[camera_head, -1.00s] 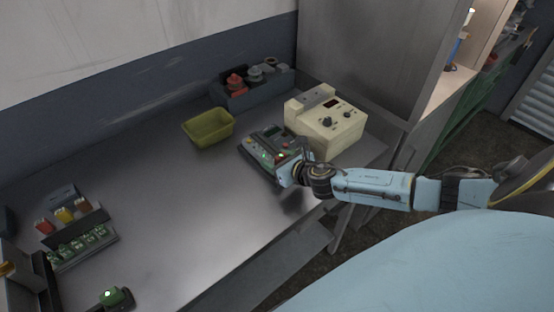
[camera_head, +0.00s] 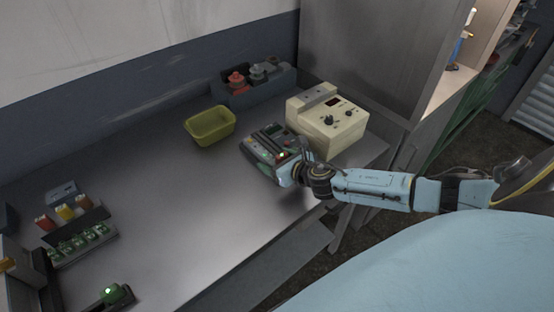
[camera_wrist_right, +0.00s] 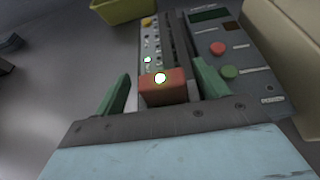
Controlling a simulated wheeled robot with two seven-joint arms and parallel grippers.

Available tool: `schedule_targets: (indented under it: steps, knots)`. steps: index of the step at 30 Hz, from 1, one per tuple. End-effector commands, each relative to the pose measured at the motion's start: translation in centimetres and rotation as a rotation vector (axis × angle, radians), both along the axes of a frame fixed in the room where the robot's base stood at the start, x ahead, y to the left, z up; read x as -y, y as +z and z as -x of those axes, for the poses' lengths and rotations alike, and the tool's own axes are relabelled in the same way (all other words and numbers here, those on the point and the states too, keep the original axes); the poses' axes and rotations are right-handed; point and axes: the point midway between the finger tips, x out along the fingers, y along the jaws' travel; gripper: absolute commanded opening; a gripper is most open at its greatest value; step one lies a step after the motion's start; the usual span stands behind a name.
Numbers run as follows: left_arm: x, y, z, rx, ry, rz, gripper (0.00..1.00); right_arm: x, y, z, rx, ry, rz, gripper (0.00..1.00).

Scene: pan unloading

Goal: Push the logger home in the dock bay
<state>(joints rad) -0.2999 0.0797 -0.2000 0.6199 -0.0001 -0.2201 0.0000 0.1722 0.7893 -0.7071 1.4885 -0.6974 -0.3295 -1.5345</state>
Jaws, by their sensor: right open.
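The dock (camera_head: 258,146) is a grey-green box with bays, lights and buttons on the table, left of the beige instrument. In the right wrist view its panel (camera_wrist_right: 245,55) has a red and a green button. A red-orange block with a lit lamp, which looks like the logger (camera_wrist_right: 160,92), sits at the near end of a dock bay; how deep it is seated I cannot tell. My right gripper (camera_wrist_right: 161,72) is open, with its green fingers on either side of the block. In the head view the right gripper (camera_head: 286,172) is at the dock's near right side.
The beige instrument (camera_head: 335,125) stands close to the right of the dock. A yellow-green bin (camera_head: 209,125) and a dark holder with knobs (camera_head: 252,90) are behind. A rack with coloured pieces (camera_head: 72,225) and a green-lit device (camera_head: 112,293) are at left. The middle table is clear.

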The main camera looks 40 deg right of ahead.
Motion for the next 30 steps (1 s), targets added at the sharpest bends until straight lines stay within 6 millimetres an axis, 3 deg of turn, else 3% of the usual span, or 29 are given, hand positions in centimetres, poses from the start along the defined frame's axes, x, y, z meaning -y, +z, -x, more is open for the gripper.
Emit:
schedule_targets:
  steps: [1, 14, 30]
  knots:
    - [0.0, 0.0, 0.0, 0.0, 0.0, 0.0, 0.0, 0.7, -0.2, 0.0, -0.003, -0.014, 0.01, 0.8]
    - [0.0, 0.1, 0.0, 0.0, 0.0, 0.0, 0.0, 1.2, 0.0, 0.9, -0.008, -0.019, 0.014, 0.8]
    - [0.0, 0.3, 0.0, 0.0, 0.0, 0.0, 0.0, 0.8, 4.1, 9.8, -0.004, -0.001, 0.008, 0.8]
